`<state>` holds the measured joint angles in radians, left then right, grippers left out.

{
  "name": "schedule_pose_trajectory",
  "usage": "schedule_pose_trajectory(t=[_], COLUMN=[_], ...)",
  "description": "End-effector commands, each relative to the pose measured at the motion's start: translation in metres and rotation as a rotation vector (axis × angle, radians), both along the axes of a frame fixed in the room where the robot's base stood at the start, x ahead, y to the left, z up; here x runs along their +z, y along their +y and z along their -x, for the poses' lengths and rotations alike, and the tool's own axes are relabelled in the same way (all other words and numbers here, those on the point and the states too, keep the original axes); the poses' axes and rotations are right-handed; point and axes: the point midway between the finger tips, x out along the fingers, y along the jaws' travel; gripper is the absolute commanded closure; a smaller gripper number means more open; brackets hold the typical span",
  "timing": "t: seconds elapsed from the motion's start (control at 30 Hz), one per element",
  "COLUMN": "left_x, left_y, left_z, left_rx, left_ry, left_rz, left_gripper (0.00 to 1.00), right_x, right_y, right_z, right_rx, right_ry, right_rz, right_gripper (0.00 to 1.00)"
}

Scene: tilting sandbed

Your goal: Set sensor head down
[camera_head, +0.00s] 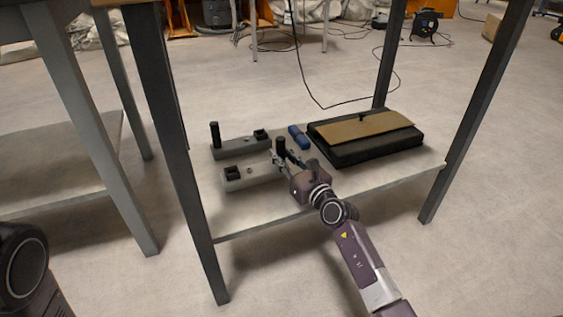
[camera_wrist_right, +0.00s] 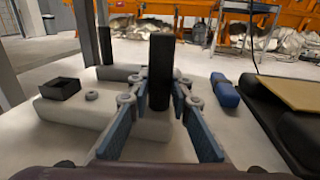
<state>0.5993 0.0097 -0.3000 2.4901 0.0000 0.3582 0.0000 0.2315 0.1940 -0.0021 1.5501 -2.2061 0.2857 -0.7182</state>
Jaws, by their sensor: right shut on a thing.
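My right gripper (camera_head: 279,158) reaches onto the low shelf. Its blue-padded fingers (camera_wrist_right: 160,112) are shut around an upright black cylinder (camera_wrist_right: 162,68), which appears to be the sensor head. The black cylinder (camera_head: 281,147) stands over the right end of the front grey block (camera_head: 256,178). Whether it touches the block is hidden by the fingers. The front block also carries a black square socket (camera_wrist_right: 60,89) and a small ring (camera_wrist_right: 92,96). My left gripper is outside both views.
A rear grey block (camera_head: 236,148) bears another upright black cylinder (camera_head: 215,134). A blue object (camera_head: 298,137) lies to the right. A black tray (camera_head: 350,155) with a tan top (camera_head: 365,130) fills the shelf's right side. Table legs (camera_head: 165,110) flank the shelf (camera_head: 290,205).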

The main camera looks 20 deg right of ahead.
Motion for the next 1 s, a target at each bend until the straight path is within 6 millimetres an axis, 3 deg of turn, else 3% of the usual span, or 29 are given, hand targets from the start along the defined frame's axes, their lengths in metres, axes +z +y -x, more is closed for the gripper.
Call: schedule_pose_trajectory(t=[0.4,0.43,0.57,0.9,1.0], left_x=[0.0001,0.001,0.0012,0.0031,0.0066], left_y=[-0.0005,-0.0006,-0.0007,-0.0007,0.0], left_z=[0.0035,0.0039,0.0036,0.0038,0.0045], left_rx=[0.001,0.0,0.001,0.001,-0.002], left_ry=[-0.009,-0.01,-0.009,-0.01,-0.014], left_rz=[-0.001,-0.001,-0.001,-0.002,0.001], left_gripper=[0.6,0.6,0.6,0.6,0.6], right_x=[-0.0037,-0.0044,-0.0041,-0.0003,-0.0007], right_y=[0.0,0.0001,0.0001,0.0002,-0.0018], right_z=[-0.0002,-0.0001,0.0,-0.0001,0.0086], right_rx=[0.0,0.0,0.0,0.0,0.0], right_ry=[-0.003,-0.001,-0.001,-0.002,0.001], right_rz=[-0.002,0.0,0.0,-0.001,0.0], right_gripper=[1.0,0.79,0.65,0.64,0.64])
